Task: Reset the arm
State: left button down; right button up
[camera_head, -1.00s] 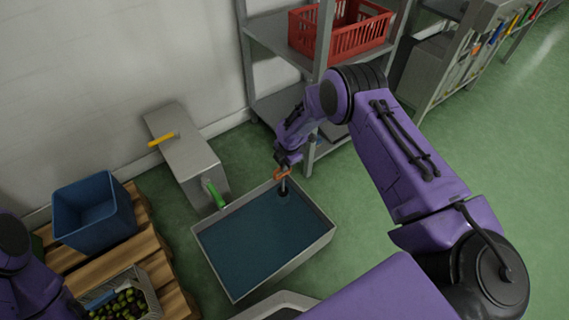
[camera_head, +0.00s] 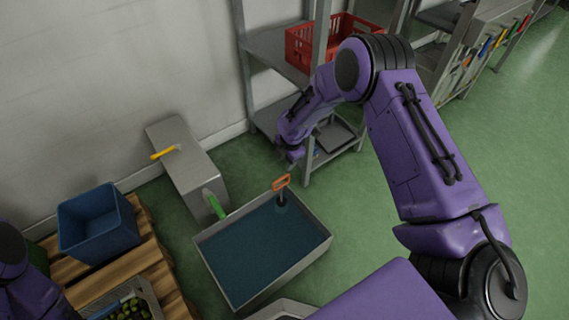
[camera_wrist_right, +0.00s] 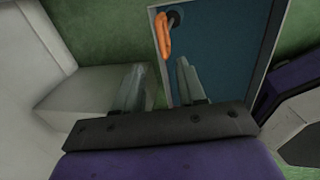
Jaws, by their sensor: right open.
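My right arm reaches in from the right in the head view. Its gripper (camera_head: 291,156) hangs above the far corner of a metal basin (camera_head: 215,268) with a dark blue inside. In the right wrist view, the two fingers of the gripper (camera_wrist_right: 158,85) stand apart with nothing between them. A tool with an orange handle (camera_head: 281,183) stands in the basin near its far corner, apart from the gripper. The orange handle also shows beyond the fingers in the wrist view (camera_wrist_right: 162,36). Of my left arm, only purple links show at the lower left; its gripper is out of view.
A shelf rack (camera_head: 272,48) holds a red crate (camera_head: 300,45). A blue bin (camera_head: 98,228) stands on a wooden pallet (camera_head: 120,280). Green floor is clear on the right.

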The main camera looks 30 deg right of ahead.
jog(key=shift+r, duration=0.1)
dwell(0.5)
jog(key=s+f+m+t+h, duration=0.15)
jog(key=s+f+m, duration=0.25)
jog(key=s+m, duration=1.15)
jog(key=s+f+m+g+h, duration=0.15)
jog(key=s+f+m, duration=0.25)
jog(key=s+m, duration=1.15)
jog(key=s+r+n+p, duration=0.2)
jog(key=r+p, duration=1)
jog(key=s+r+n+t+p, duration=0.1)
jog(key=s+r+n+p, duration=0.1)
jog(key=r+p, duration=1)
jog(key=shift+d+r+n+h+p, duration=0.15)
jog(key=shift+r+n+h+p, duration=0.15)
jog(key=shift+r+h+p, duration=0.1)
